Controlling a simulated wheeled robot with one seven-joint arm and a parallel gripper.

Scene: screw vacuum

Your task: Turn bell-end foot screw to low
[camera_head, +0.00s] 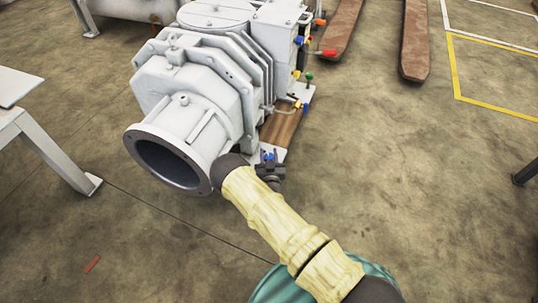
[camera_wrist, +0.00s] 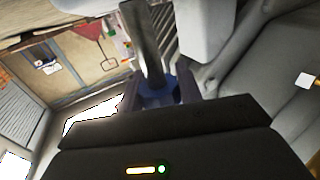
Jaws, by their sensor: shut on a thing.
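The white screw vacuum (camera_head: 200,85) stands on the floor, its round open bell end (camera_head: 170,160) facing the lower left. The blue foot screw (camera_head: 268,156) is low beside the bell end, by the pale base plate. My gripper (camera_head: 270,165) reaches it from the front. In the wrist view, the blue screw head (camera_wrist: 158,86) sits between the two dark fingers of my gripper (camera_wrist: 160,97), which are shut on it. A grey metal shaft (camera_wrist: 145,40) extends beyond the blue head. The finger contact is partly hidden by the dark gripper body.
Colored valve handles, including a red one (camera_head: 322,53), project from the machine's right side. A metal stand (camera_head: 50,150) is at left. Rusty forks (camera_head: 415,45) lie at the back right. The floor at right is mostly clear.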

